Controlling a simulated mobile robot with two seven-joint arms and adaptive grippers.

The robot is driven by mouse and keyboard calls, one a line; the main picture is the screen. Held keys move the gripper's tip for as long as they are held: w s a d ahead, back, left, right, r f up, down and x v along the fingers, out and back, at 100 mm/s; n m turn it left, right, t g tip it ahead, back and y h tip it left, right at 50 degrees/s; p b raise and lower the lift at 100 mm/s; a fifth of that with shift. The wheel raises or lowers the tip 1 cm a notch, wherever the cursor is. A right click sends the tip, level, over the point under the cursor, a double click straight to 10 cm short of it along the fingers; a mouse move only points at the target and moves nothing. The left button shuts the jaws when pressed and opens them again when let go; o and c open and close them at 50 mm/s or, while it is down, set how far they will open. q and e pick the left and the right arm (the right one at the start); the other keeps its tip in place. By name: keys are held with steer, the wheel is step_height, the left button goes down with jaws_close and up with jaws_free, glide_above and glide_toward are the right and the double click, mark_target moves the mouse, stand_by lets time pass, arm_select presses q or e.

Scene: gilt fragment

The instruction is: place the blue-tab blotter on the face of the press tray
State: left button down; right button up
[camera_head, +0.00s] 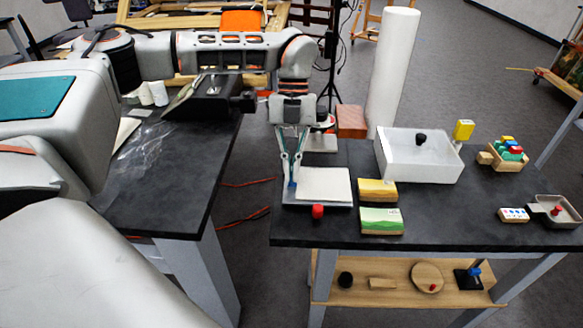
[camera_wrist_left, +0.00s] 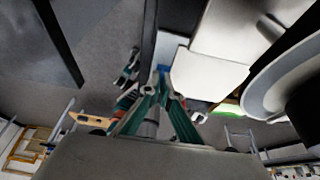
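The white blotter (camera_head: 325,182) lies flat, or nearly so, over a grey tray (camera_head: 340,204) with a red knob at its front, which looks like the press tray. A small blue tab (camera_head: 291,186) is at the blotter's left edge. My left gripper (camera_head: 292,178) points down with its fingertips together at the tab, and looks shut on it. In the left wrist view the fingers (camera_wrist_left: 162,88) meet at the blue tab, with the blotter (camera_wrist_left: 205,76) beside them. I cannot tell whether the blotter touches the tray. My right gripper is not in view.
A yellow box (camera_head: 377,190) and a green box (camera_head: 381,221) stand right of the tray. A white basin (camera_head: 420,160), a white roll (camera_head: 392,70) and a red-brown block (camera_head: 351,121) are behind. A gap separates this bench from the left bench (camera_head: 170,190).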

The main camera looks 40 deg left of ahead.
arm_select(q)
steer(key=c, duration=2.3)
jaws_free()
steer(key=shift+r, duration=0.25)
steer(key=p+v, duration=0.1)
steer(key=v, duration=1)
steer(key=shift+w+a+r, duration=0.1)
steer(key=shift+w+r, duration=0.05)
steer(key=shift+r, duration=0.2)
